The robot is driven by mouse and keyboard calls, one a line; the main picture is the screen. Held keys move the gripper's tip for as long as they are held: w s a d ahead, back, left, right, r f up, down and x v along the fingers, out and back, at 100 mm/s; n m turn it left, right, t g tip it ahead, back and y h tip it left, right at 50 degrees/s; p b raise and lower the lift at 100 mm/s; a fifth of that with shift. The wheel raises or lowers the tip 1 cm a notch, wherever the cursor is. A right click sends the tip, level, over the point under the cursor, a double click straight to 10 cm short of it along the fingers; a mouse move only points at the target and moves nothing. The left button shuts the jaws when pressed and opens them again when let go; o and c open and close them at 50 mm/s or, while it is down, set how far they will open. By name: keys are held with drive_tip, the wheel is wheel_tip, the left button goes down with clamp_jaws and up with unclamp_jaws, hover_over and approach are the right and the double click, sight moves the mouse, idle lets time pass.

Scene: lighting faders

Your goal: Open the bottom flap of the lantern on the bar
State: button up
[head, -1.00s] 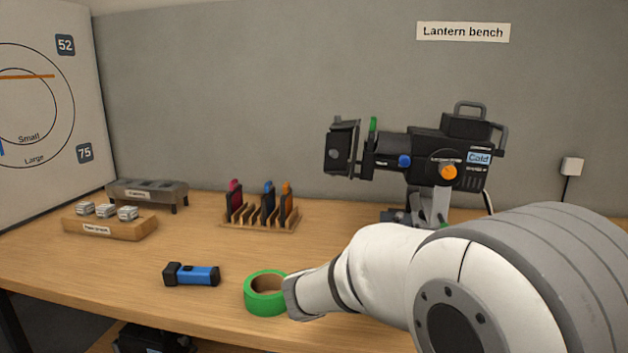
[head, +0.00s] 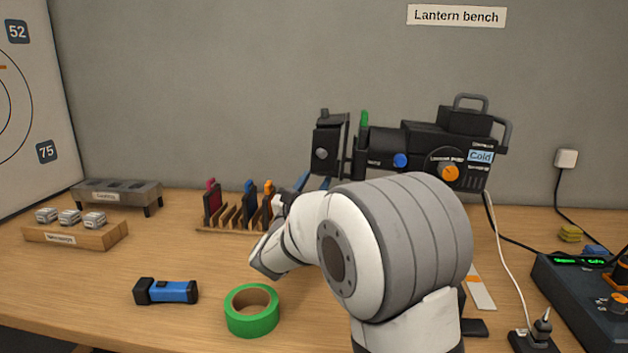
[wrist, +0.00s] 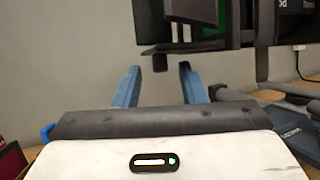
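The black lantern (head: 425,140) is mounted above the bench in the head view, its boxy front end (head: 330,145) facing left. A dark flat panel with a small knob closes that front; I cannot tell for sure which flap is the bottom one. In the wrist view the lantern's dark underside (wrist: 200,42) fills the top, with a small dark tab (wrist: 160,63) hanging at its lower edge. My gripper (wrist: 157,68) is open, its two blue fingers apart just below and on either side of this tab. In the head view the blue fingertips (head: 312,182) show below the lantern front, partly hidden by my arm.
A rack of coloured holders (head: 238,208), a green tape roll (head: 252,312) and a blue torch (head: 167,291) lie on the bench to the left. A fader console (head: 580,300) and cables are at the right. My arm hides the lantern's stand.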

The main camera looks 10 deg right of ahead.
drive_tip(key=shift+w+d+r, duration=0.2)
drive_tip(key=shift+w+d, duration=0.1)
drive_tip(key=shift+w, duration=0.1)
clamp_jaws()
